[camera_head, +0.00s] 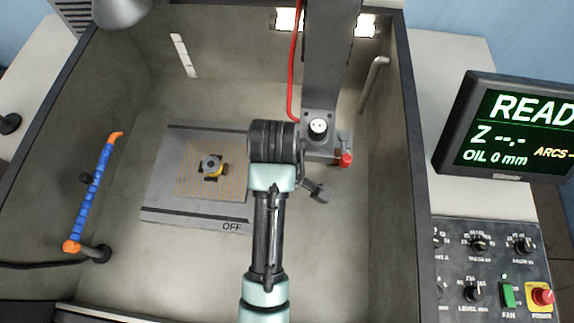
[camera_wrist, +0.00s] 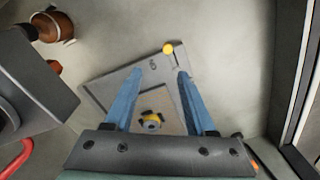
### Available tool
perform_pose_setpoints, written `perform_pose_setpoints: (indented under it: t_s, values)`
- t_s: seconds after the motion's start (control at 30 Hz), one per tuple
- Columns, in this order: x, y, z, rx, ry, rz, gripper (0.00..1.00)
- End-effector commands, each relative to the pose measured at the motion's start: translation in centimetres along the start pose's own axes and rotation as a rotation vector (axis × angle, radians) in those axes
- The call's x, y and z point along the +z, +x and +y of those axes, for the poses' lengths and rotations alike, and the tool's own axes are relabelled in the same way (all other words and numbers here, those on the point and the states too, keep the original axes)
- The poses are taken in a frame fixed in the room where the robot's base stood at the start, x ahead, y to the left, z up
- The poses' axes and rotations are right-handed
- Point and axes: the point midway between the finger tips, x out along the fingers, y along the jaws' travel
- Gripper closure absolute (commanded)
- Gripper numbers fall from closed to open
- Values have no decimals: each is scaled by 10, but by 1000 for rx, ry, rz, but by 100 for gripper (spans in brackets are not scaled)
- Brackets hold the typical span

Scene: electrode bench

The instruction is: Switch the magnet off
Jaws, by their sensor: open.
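The magnet is a flat grey plate (camera_head: 160,205) on the floor of the tank, with "OFF" lettered along its front edge. Its right side is hidden behind my arm in the head view. In the wrist view the plate (camera_wrist: 97,91) shows a yellow ball (camera_wrist: 168,48) at its edge, seemingly its handle knob. My gripper (camera_wrist: 160,74) is open and empty. Its blue fingers point toward the ball, which appears beyond the tips and between their lines, apart from them.
A dark column (camera_head: 333,60) with a red hose (camera_head: 295,60) stands behind my arm. A blue segmented hose (camera_head: 92,195) stands at left. Tank walls (camera_head: 405,180) enclose the area. A control panel (camera_head: 490,265) and screen (camera_head: 515,125) are outside, right. The front floor is clear.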

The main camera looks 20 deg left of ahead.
Motion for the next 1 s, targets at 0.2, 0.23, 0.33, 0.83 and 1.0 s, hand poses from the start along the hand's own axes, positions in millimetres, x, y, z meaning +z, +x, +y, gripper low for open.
perform_pose_setpoints:
  t_s: [0.2,0.23,0.33,0.83,1.0]
  values:
    - [3,20,-10,-36,-22,-20,44]
    - [3,25,-10,-35,-22,-20,44]
    - [4,44,-10,-34,-21,-19,44]
    - [4,126,-11,-28,-18,-16,44]
    - [4,131,-11,-27,-18,-15,44]
